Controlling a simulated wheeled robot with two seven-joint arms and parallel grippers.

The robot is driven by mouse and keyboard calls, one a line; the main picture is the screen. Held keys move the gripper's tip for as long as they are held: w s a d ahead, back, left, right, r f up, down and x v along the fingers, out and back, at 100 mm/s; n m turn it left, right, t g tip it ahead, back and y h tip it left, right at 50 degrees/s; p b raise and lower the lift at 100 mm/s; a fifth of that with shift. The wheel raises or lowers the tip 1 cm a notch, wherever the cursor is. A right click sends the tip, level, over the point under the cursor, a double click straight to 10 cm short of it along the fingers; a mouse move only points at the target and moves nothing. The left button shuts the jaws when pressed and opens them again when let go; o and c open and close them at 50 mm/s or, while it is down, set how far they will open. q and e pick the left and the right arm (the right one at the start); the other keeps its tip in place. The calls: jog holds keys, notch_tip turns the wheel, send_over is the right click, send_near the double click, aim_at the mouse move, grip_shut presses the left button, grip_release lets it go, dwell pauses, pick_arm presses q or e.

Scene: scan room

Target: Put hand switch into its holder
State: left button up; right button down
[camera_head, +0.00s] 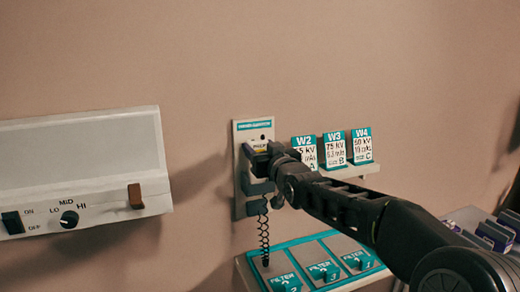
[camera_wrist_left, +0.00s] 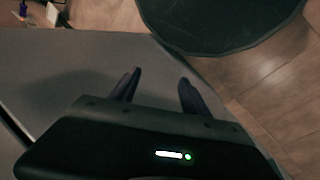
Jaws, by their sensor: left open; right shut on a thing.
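The holder (camera_head: 240,205) is a narrow grey wall plate with a teal label at its top. The hand switch (camera_head: 259,144) is a small pale piece with dark lettering in front of the plate's upper part, mostly hidden behind my right gripper. My right gripper (camera_head: 262,165) is shut on it, reaching in from the right. A dark coiled cord (camera_head: 264,235) hangs below. I cannot tell whether the switch is seated or just in front of the holder. My left gripper (camera_wrist_left: 158,82) is open and empty in the left wrist view, and out of the head view.
Cards W2, W3 and W4 (camera_head: 334,149) stand on a small wall rack right of the holder. A panel of teal filter tabs (camera_head: 323,271) lies below. A white control box (camera_head: 85,170) with switches and a knob is at left. The wall above is clear.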

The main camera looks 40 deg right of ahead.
jog(key=shift+f+b, duration=0.35)
jog(key=shift+b, duration=0.15)
dwell(0.3)
jog(key=shift+c, duration=2.4)
grip_release()
jog(key=shift+s+f, duration=0.1)
jog(key=shift+s, duration=0.05)
jog(key=b+v, duration=0.1)
jog(key=v, duration=0.6)
jog(key=shift+s+b, duration=0.25)
jog(key=shift+b, duration=0.1)
jog(key=shift+a, duration=0.1)
